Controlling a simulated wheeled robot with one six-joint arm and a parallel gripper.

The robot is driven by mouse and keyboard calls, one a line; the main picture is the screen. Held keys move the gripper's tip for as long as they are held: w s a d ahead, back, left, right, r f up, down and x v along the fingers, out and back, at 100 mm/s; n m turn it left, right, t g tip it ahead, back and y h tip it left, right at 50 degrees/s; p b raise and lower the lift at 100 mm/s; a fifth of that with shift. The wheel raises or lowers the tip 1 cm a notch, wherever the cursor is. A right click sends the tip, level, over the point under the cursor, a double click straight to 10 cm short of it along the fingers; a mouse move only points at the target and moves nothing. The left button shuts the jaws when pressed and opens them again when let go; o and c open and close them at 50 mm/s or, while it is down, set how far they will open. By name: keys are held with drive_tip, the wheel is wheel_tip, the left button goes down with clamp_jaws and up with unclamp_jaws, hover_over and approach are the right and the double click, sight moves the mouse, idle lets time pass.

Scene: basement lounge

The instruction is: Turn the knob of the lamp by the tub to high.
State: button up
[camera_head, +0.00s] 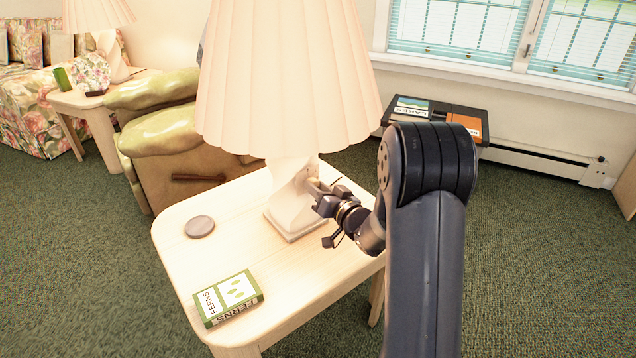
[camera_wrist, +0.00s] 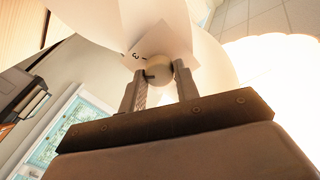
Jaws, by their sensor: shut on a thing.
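A table lamp with a pleated cream shade (camera_head: 285,80) and a pale angular base (camera_head: 290,205) stands on a light wooden table (camera_head: 245,225). My gripper (camera_head: 318,192) is at the right side of the lamp's base. In the wrist view a round cream knob (camera_wrist: 162,69) sits between my two fingers (camera_wrist: 160,74), which are shut on it from both sides. A small dark mark shows at the knob's left edge. A few dial marks, one like a 3, show on the base above it. No tub is clearly recognisable.
A green FERNS book (camera_head: 229,298) and a grey disc (camera_head: 199,227) lie on the table. An olive-cushioned brown seat (camera_head: 180,160) stands behind. Another lamp (camera_head: 98,15) is on a far side table. A dark low stand (camera_head: 440,112) holds books below the window.

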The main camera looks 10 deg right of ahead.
drive_tip(key=shift+m+p, duration=1.3)
drive_tip(key=shift+m, duration=0.8)
drive_tip(key=o, duration=1)
drive_tip(key=shift+s+d, duration=0.1)
drive_tip(key=p+v, duration=0.1)
drive_tip(key=v, duration=0.9)
drive_tip(key=shift+s+d+r, duration=0.15)
drive_tip(key=shift+s+d, duration=0.05)
